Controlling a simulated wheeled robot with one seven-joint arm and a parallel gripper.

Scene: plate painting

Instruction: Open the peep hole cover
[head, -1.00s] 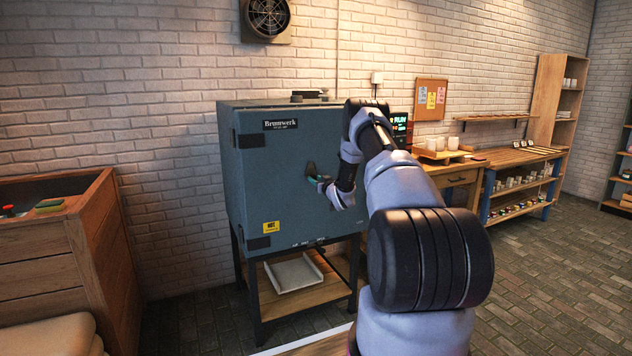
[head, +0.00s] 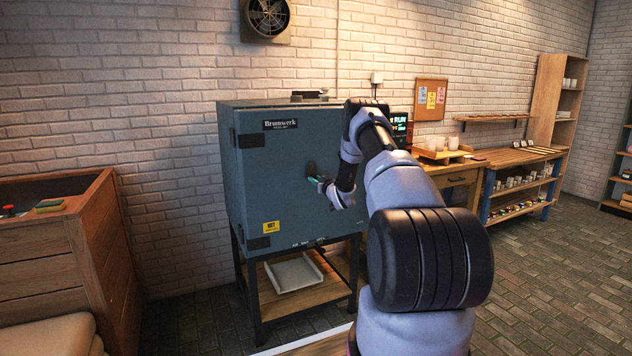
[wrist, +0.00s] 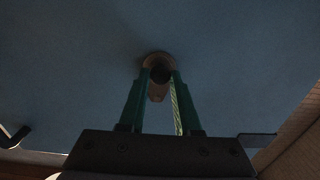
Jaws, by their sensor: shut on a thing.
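The kiln (head: 270,190) is a blue-grey box on a dark stand in the head view, with its door shut. The peep hole cover (head: 311,168) is a small dark piece on the door front, partly hidden by my gripper. In the wrist view the cover (wrist: 157,92) shows as a brownish round top with a tab hanging below it, against the door. My gripper (head: 319,182) is at the cover. In the wrist view the green fingers of my gripper (wrist: 160,80) stand either side of the cover, shut on it. Whether the hole is uncovered cannot be told.
A yellow HOT label (head: 271,227) is low on the door. A shelf with a white tray (head: 294,274) is under the kiln. A wooden bin (head: 75,240) stands at left. A workbench with cups (head: 440,155) is at right.

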